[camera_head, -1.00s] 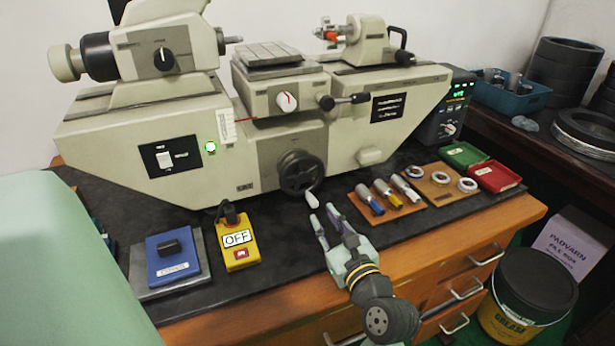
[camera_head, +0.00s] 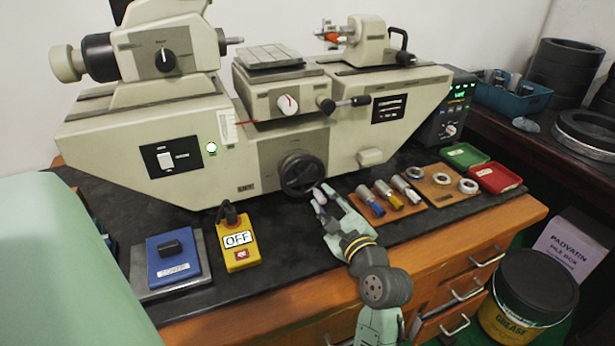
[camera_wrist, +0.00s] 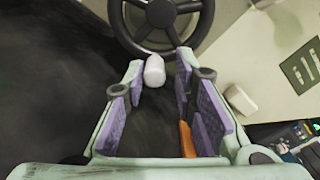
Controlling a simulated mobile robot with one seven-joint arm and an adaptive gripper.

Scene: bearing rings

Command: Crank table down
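The black handwheel (camera_head: 301,174) is on the front of the grey-green machine (camera_head: 230,160), below its table (camera_head: 268,54). Its pale crank handle (camera_head: 319,195) sticks out at the wheel's lower right. My gripper (camera_head: 324,201) is open at the handle. In the wrist view the wheel (camera_wrist: 165,20) is at the top, and the white handle (camera_wrist: 154,71) lies near the fingertips of my open gripper (camera_wrist: 158,85), closer to the left finger. I cannot tell whether that finger touches it.
An OFF-labelled yellow box (camera_head: 238,241) and a blue block (camera_head: 172,259) lie on the left of the black mat. Several grey cylinders (camera_head: 387,194), rings on a wooden board (camera_head: 445,184), and green (camera_head: 466,155) and red (camera_head: 494,176) trays are to the right.

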